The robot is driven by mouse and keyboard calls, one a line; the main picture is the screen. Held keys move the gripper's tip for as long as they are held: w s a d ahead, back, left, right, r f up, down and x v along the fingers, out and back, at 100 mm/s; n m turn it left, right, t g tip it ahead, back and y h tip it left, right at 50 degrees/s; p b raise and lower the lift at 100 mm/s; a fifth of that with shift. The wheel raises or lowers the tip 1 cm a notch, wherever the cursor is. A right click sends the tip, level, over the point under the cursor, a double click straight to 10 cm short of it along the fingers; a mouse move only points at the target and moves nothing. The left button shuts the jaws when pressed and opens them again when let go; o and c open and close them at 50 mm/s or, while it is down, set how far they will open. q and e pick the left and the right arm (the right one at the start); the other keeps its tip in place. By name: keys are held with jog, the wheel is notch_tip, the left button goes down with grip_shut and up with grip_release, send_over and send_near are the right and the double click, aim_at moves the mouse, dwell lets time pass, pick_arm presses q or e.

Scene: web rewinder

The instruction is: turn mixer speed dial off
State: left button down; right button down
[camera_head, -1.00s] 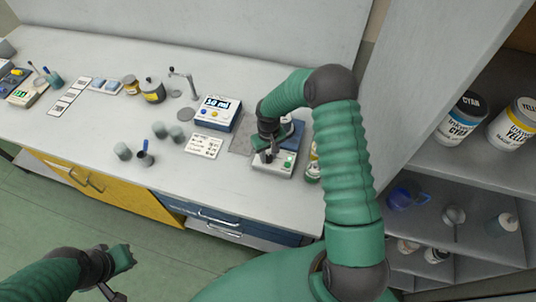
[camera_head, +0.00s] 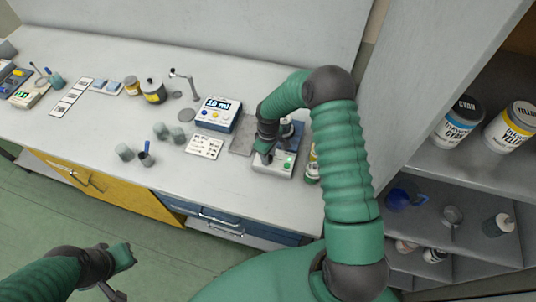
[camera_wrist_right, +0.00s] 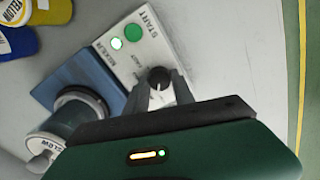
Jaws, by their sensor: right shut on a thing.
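The mixer (camera_head: 285,167) stands near the right end of the bench. Its white control panel (camera_wrist_right: 148,50) shows a green START button (camera_wrist_right: 132,32), a bright round lamp (camera_wrist_right: 116,43) and a dark speed dial (camera_wrist_right: 159,75). My right gripper (camera_wrist_right: 161,88) is shut on the dial, with one finger on either side of it. In the head view my right gripper (camera_head: 267,155) hides the dial. A jar (camera_wrist_right: 75,112) stands on the mixer's blue base. My left gripper (camera_head: 121,262) hangs in front of the bench, away from the mixer; its jaws are unclear.
A blue dosing unit with a display (camera_head: 218,113) stands left of the mixer, behind a printed card (camera_head: 205,146). A yellow-labelled bottle (camera_head: 312,165) stands close on the mixer's right. Shelves with ink jars (camera_head: 459,122) rise at right. The front bench edge is clear.

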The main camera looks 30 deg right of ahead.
jog(key=shift+d+n+p, duration=0.1)
jog(key=shift+n+p, duration=0.2)
jog(key=shift+n, duration=1.4)
jog(key=c, duration=1.1)
grip_release()
notch_tip(320, 180, up, 17)
jog(key=shift+f+b, duration=0.15)
jog(key=shift+b, duration=0.55)
